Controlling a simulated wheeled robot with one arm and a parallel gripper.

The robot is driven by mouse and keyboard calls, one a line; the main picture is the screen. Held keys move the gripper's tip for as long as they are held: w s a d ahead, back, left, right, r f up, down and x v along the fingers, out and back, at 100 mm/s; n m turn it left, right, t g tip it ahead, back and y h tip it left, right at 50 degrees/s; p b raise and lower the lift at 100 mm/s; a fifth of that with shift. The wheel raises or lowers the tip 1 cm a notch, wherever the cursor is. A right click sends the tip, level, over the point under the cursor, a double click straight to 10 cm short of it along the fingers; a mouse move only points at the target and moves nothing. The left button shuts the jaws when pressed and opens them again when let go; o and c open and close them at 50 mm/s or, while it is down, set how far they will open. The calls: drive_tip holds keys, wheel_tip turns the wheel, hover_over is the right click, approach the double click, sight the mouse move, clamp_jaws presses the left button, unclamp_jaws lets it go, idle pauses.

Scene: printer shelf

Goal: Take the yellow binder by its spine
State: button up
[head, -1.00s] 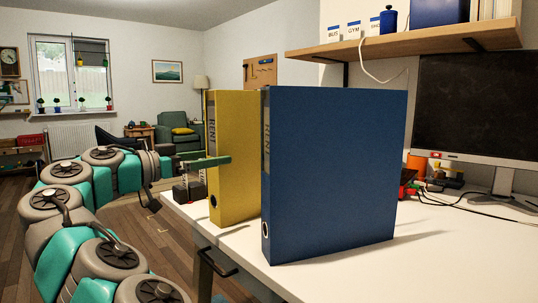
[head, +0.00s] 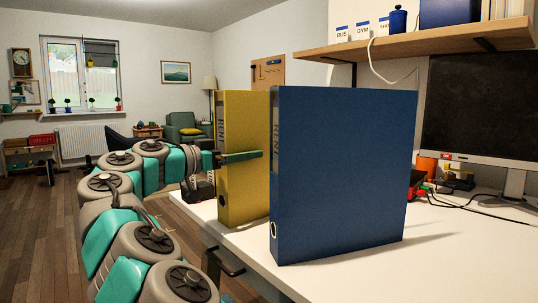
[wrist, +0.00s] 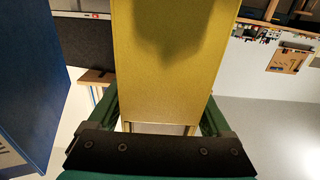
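The yellow binder (head: 243,190) stands upright on the white desk, its labelled spine facing left towards my arm in the head view. In the wrist view my gripper (wrist: 160,115) has one finger on either side of the spine. The fingers stand wide apart. Their tips are partly hidden, and I cannot tell whether they touch the binder.
A blue binder (head: 345,180) stands upright close in front of the yellow one, with a narrow gap between them; it also shows in the wrist view (wrist: 30,80). A wooden shelf (head: 435,48) hangs above the desk (head: 440,265). A monitor (head: 480,110) stands at right.

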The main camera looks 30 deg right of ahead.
clamp_jaws()
idle(0.5)
drive_tip(key=shift+r, duration=0.1)
